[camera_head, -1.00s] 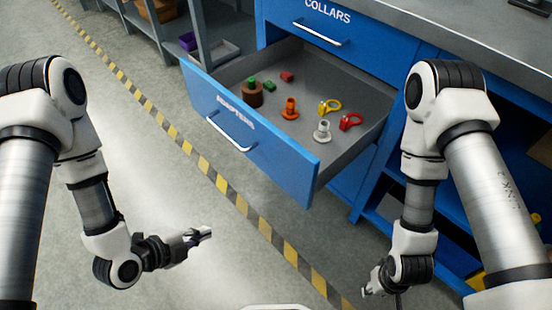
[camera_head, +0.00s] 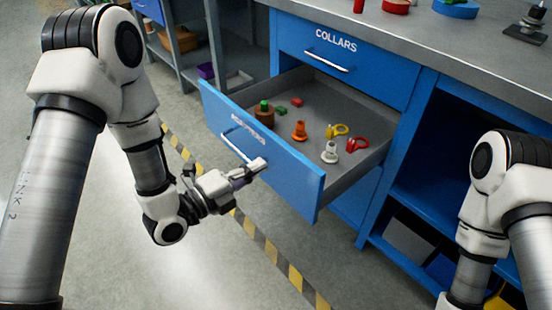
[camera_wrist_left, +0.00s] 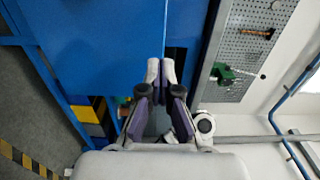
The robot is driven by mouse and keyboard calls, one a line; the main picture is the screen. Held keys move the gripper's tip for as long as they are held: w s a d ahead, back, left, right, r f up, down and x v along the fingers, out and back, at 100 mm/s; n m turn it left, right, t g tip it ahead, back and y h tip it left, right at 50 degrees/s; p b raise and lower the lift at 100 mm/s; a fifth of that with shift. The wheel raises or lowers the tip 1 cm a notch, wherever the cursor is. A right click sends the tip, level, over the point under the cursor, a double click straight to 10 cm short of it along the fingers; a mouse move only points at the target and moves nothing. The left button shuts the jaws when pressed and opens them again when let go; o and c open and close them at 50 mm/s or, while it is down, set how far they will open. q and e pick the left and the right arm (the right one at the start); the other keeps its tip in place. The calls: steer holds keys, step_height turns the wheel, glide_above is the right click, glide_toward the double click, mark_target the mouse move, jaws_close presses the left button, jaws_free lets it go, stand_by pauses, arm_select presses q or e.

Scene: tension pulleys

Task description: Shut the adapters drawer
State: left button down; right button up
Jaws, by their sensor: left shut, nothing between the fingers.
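The adapters drawer (camera_head: 293,182) is blue with a grey inside and stands pulled out under the collars drawer (camera_head: 345,45). Its silver bar handle (camera_head: 234,146) is on the front panel. Inside lie an orange adapter (camera_head: 299,131), a pale grey one (camera_head: 330,153), and yellow (camera_head: 338,130) and red (camera_head: 359,144) ringed parts. My left gripper (camera_head: 259,165) is shut and empty, in front of the panel by the handle's right end. I cannot tell whether it touches. Its closed fingertips show in the left wrist view (camera_wrist_left: 161,72). My right gripper is outside the head view.
A brown cylinder with a green top (camera_head: 264,116) and small green and red blocks also lie in the drawer. The workbench top (camera_head: 440,40) runs above. Open blue shelves (camera_head: 420,190) are to the right. The floor in front, with a yellow-black stripe (camera_head: 271,255), is clear.

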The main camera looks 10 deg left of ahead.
mark_target(285, 150)
arm_select(q)
steer(key=x, duration=0.5)
steer(key=shift+w+d, duration=0.25)
steer(key=shift+w, duration=0.05)
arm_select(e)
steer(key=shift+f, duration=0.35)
arm_select(q)
steer(key=shift+w, duration=0.1)
